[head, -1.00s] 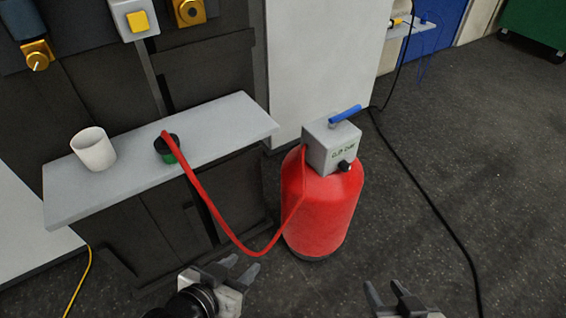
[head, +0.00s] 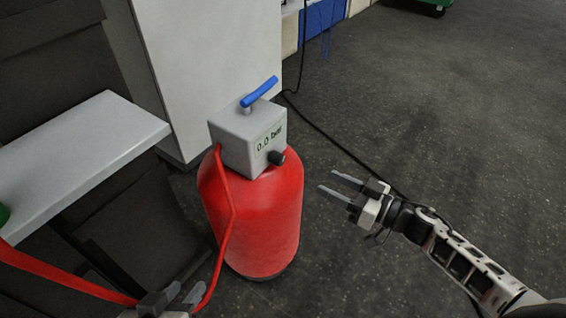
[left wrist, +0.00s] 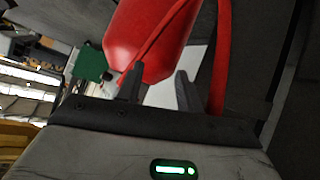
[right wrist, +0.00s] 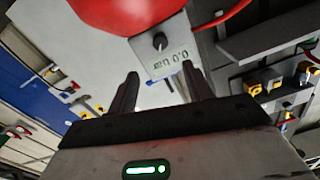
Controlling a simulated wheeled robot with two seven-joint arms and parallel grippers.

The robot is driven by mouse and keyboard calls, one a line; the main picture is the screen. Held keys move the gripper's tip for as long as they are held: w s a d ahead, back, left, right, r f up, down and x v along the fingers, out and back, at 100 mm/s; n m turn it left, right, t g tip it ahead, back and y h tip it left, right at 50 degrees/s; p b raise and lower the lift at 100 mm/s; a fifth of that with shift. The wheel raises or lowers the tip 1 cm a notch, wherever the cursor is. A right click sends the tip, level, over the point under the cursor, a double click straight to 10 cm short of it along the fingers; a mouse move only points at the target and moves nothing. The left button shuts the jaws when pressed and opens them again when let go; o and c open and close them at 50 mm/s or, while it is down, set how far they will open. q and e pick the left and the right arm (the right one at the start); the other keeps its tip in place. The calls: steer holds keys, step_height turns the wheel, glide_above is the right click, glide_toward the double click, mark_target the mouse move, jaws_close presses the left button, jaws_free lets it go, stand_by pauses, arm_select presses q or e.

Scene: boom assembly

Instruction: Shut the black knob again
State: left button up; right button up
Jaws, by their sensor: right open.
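The black knob (head: 276,157) sits on the lower front of the grey box (head: 236,142) on top of the red tank (head: 258,215). The box's display reads 0.0 bar. In the right wrist view the knob (right wrist: 159,41) lies beyond and between the fingertips, not touched. My right gripper (head: 333,182) is open and empty, to the right of the knob and a little lower in the picture. My left gripper (head: 172,299) is low at the bottom edge, left of the tank; in the left wrist view its fingers (left wrist: 158,88) are apart, near the red hose.
A blue lever (head: 260,92) tops the box. The red hose (head: 228,235) runs from the box down past my left gripper. A grey shelf (head: 70,160) stands at left. A black cable (head: 330,140) lies behind on the floor.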

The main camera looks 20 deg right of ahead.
mark_target(283, 161)
steer(key=b+x, duration=0.2)
steer(key=x, duration=1)
arm_select(q)
steer(key=shift+w+d+r+t+h, duration=0.15)
steer(key=shift+d+r+t+h, duration=0.05)
steer(key=shift+r+t, duration=0.2)
steer(key=shift+w+d+r+t+h, duration=0.1)
steer(key=shift+d+r+t+h, duration=0.1)
steer(key=shift+r+t, duration=0.15)
arm_select(e)
steer(key=shift+w+a, duration=0.4)
steer(key=shift+w, duration=0.1)
arm_select(q)
steer(key=shift+r, duration=0.1)
arm_select(e)
steer(key=c, duration=1)
